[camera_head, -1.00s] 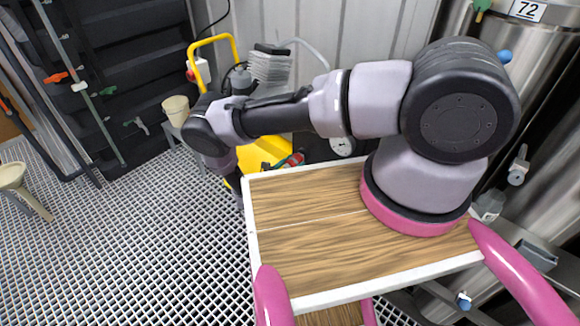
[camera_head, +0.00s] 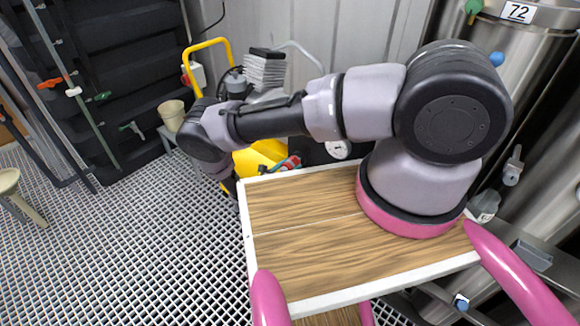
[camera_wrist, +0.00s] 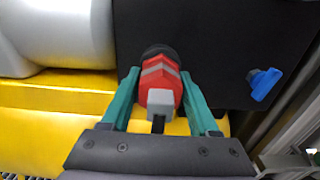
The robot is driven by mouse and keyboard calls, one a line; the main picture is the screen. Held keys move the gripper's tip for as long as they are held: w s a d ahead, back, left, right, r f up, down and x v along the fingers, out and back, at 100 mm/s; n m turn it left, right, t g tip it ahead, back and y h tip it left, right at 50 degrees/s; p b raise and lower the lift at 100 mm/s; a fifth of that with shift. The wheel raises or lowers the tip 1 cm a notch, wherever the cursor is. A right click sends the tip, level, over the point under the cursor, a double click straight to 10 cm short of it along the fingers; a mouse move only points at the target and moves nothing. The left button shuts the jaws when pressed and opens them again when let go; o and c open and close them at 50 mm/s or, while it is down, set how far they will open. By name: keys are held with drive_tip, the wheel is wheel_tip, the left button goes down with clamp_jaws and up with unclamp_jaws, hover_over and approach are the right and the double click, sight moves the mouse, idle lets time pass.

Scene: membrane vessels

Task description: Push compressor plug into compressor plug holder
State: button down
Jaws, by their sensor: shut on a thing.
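In the wrist view my gripper (camera_wrist: 159,95) has its two green fingers closed on both sides of the red compressor plug (camera_wrist: 169,80), which has grey parts. The plug's far end meets a dark round piece (camera_wrist: 159,52) on a black panel (camera_wrist: 215,40). I cannot tell how deep the plug sits in it, or whether this piece is the holder.
The yellow compressor body (camera_head: 258,155) with a yellow handle (camera_head: 206,43) stands beyond the wooden cart top (camera_head: 310,240). A blue lever (camera_wrist: 264,84) sits right of the plug on the black panel. A beige bucket (camera_head: 172,113) stands to the left. The grated floor at left is mostly open.

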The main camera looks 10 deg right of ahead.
drive_tip(key=shift+w+d, duration=0.35)
drive_tip(key=shift+d, duration=0.15)
idle(0.4)
drive_tip(key=shift+c, duration=0.3)
unclamp_jaws()
drive_tip(key=v, duration=1)
drive_tip(key=shift+s+a, duration=0.2)
drive_tip(key=shift+a, duration=0.15)
